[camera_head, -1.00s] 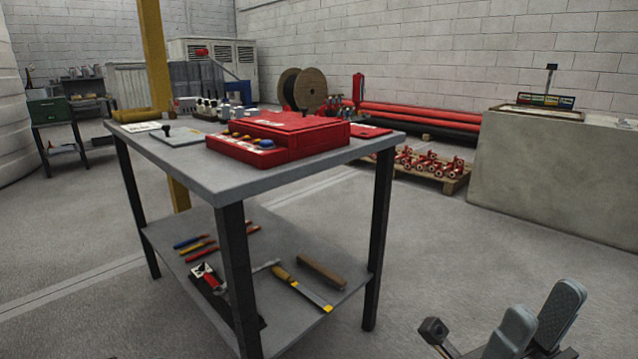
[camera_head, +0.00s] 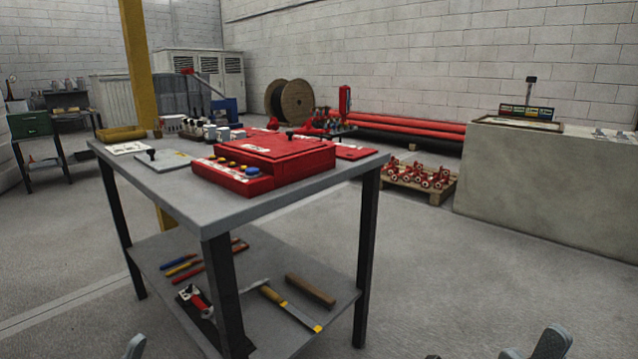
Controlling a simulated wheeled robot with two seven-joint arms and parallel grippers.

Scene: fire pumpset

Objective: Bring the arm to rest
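My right gripper (camera_head: 531,348) shows at the bottom right edge. Its two grey fingertips stand apart with nothing between them; the rest is below the picture. A grey tip of my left gripper (camera_head: 135,347) just shows at the bottom left; its opening is hidden. Both grippers appear in front of the work table (camera_head: 290,205), clear of its top. A red case (camera_head: 275,155) with blue and yellow knobs lies on the table top. Most of both arms is out of view.
A pallet (camera_head: 440,190) with red valves, red pipes (camera_head: 410,130) and a concrete counter (camera_head: 560,185) stand behind. The floor right of the table is clear.

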